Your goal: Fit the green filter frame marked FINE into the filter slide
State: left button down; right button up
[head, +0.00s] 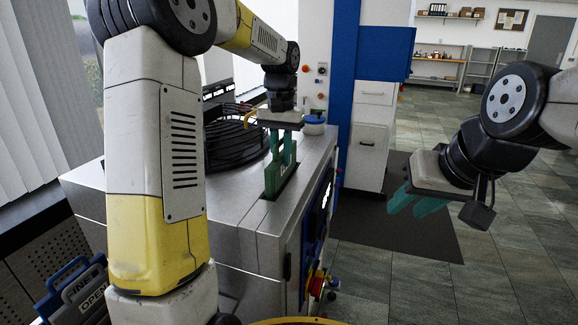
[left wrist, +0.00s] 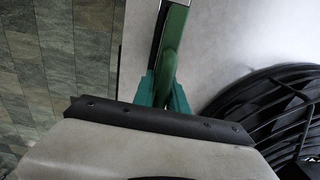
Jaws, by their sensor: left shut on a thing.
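The green filter frame (head: 272,178) is upright over the dark slot (head: 291,174) in the top of the steel machine. Its lower edge is at the slot; I cannot tell how deep it sits. No marking on it is readable. My left gripper (head: 284,146) is shut on its top from above. In the left wrist view the green frame (left wrist: 177,32) runs up from between the teal fingers (left wrist: 162,92). My right gripper (head: 418,202) is open and empty, over the floor right of the machine.
Blue and grey frames (head: 78,287) with lettering stand at the lower left. A blue-and-white cabinet (head: 372,120) stands behind. The floor at right is clear.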

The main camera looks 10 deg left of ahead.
aim_at(282, 166)
pick_arm(q)
jog(key=shift+f, duration=1.75)
jog(key=c, duration=1.3)
grip_release()
jog(key=shift+f, duration=0.1)
